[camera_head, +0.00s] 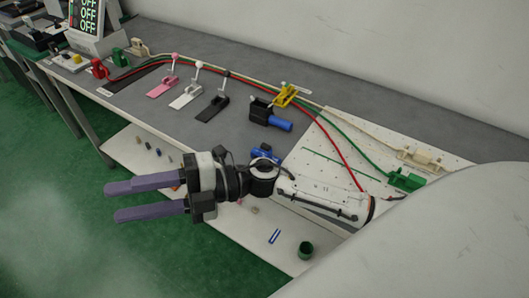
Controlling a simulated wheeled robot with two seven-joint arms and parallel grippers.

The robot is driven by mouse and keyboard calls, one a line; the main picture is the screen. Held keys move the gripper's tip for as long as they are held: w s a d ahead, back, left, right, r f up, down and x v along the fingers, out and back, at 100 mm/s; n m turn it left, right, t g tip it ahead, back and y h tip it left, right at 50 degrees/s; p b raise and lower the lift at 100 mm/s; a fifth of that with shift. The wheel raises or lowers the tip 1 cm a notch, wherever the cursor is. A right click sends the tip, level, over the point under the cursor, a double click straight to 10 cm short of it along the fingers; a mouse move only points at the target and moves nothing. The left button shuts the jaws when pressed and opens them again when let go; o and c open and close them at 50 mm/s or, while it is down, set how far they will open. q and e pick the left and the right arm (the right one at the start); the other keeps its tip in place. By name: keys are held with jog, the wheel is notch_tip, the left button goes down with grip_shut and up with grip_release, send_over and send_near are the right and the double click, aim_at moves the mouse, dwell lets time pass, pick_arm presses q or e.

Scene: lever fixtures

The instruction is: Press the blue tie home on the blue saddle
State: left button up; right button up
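A small blue fixture (262,154), which looks like the blue saddle, sits at the front edge of the grey table. My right wrist partly covers it. I cannot make out the blue tie apart from it, nor whether the tie is seated. My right gripper (112,203) has purple fingers spread apart with nothing between them. It points left, over the front of the table and the green floor, well left of the blue fixture and not touching it. My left gripper is not in view.
A black block with a blue handle (280,123) and a yellow clamp (286,95) stand behind. Pink (162,87), white (187,96) and black (213,108) levers stand left.

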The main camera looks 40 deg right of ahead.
jog(key=s+f+n+g+h, duration=0.1)
jog(key=n+g+h, duration=0.1)
jog(key=n+g, duration=0.35)
jog(key=n+h, duration=0.4)
jog(key=h, duration=1.3)
send_over(265, 149)
jog(key=shift+w+d+f, duration=0.15)
jog(key=shift+f, duration=0.45)
jog(key=f, duration=0.4)
jog(key=shift+d+p, duration=0.3)
jog(key=shift+p, duration=0.1)
jog(key=f, duration=0.3)
jog(key=f+p, duration=0.1)
jog(key=f, duration=0.1)
jog(key=shift+a, duration=0.35)
jog(key=shift+f, duration=0.45)
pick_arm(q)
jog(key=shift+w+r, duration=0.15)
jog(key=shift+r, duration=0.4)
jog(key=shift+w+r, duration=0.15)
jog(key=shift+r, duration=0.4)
pick_arm(e)
grip_shut()
